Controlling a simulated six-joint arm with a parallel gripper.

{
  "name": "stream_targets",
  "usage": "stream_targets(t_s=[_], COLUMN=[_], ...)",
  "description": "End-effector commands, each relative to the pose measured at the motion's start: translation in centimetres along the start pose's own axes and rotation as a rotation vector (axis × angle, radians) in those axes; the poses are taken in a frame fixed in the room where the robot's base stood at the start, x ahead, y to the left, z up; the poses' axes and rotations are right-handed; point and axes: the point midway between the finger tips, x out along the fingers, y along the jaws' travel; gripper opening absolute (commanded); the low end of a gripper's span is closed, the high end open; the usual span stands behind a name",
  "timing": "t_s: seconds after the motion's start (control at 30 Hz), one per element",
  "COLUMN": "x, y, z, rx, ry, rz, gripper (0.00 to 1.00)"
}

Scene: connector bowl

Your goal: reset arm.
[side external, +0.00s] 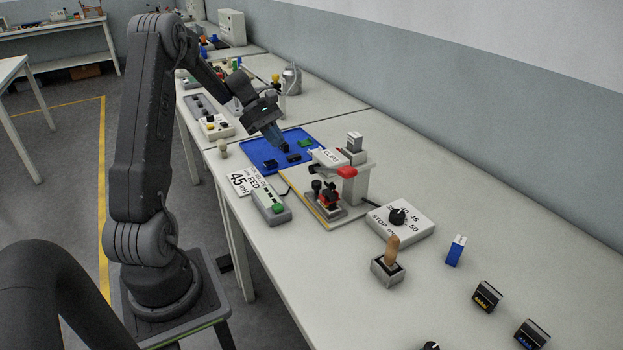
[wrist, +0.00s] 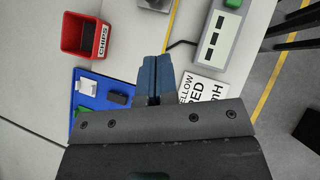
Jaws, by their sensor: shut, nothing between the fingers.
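My gripper (side external: 281,146) is over the blue mat (side external: 258,150) on the bench, with its fingers pointing down. In the wrist view its two blue-grey fingers (wrist: 153,90) are together, with nothing held between them. Small black blocks (side external: 293,157) and a green piece (side external: 305,142) are on the mat. The wrist view shows a white piece (wrist: 87,87) and a dark block (wrist: 118,98) on the mat, left of the fingers. The exact height of the fingertips above the mat is hard to tell.
A control box with a green button (side external: 272,203) and a printed card (side external: 243,181) lie in front. A red bin (wrist: 82,34) shows in the wrist view. A dial box (side external: 402,222) stands farther right.

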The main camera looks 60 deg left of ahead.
Motion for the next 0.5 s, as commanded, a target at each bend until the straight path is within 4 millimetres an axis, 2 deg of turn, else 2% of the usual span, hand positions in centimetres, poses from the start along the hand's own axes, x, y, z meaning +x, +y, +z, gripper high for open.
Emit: stream_targets(t_s=[0.03,0.13,0.27,0.4,0.5], x=[0.2,1.0,2.2,3.4,4.0], y=[-0.2,-1.4,-4.4,-8.6,-12.0], z=[2.1,6.9,13.3,18.6,21.6], rx=[0.068,0.252,0.544,0.865,1.097], ry=[0.031,0.117,0.239,0.358,0.438], rz=[-0.017,-0.063,-0.128,-0.187,-0.221], gripper=[0.0,0.0,0.0,0.0,0.0])
